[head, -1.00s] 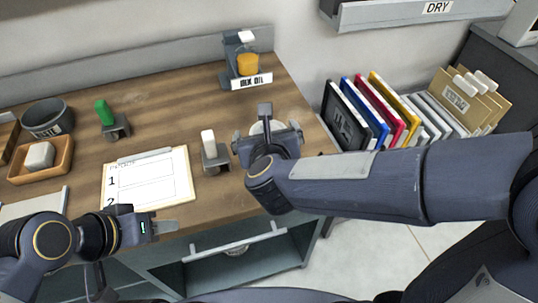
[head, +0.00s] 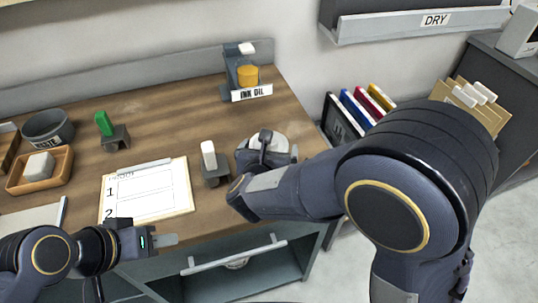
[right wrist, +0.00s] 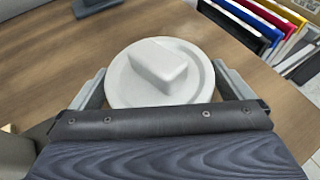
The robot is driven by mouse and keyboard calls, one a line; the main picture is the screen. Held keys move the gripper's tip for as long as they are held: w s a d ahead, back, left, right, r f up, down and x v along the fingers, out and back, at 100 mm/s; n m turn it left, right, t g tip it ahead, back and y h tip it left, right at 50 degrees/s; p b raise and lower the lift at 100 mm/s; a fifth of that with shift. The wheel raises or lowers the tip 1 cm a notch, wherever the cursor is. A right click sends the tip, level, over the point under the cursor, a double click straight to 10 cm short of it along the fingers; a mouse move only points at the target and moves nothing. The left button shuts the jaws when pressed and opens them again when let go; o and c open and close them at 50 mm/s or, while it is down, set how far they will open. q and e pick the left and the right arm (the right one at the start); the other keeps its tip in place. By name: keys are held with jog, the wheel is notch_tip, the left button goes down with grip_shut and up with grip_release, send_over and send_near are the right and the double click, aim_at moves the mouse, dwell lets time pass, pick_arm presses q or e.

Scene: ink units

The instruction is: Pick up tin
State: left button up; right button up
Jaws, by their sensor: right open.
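A round pale tin (right wrist: 118,78) with a raised block on its lid fills the middle of the right wrist view. In the head view the tin (head: 254,142) is partly hidden by my right gripper at the right end of the desk. My right gripper (right wrist: 160,88) is open, with one finger on each side of the tin; whether either finger touches it I cannot tell. My left gripper (head: 166,240) is over the desk's front edge, below the clipboard, away from the tin. Its fingers are seen side-on, so their opening is unclear.
A white-topped stamp (head: 209,156) in a grey holder stands just left of the tin. A green stamp (head: 103,123), a numbered clipboard (head: 148,190), a wooden tray (head: 62,168), a grey bowl (head: 48,127) and the ink oil stand (head: 232,75) share the desk. Folders stand at right.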

jog(key=shift+c, duration=0.4)
jog(key=c, duration=1.2)
jog(key=shift+c, duration=0.4)
jog(key=shift+r, duration=0.2)
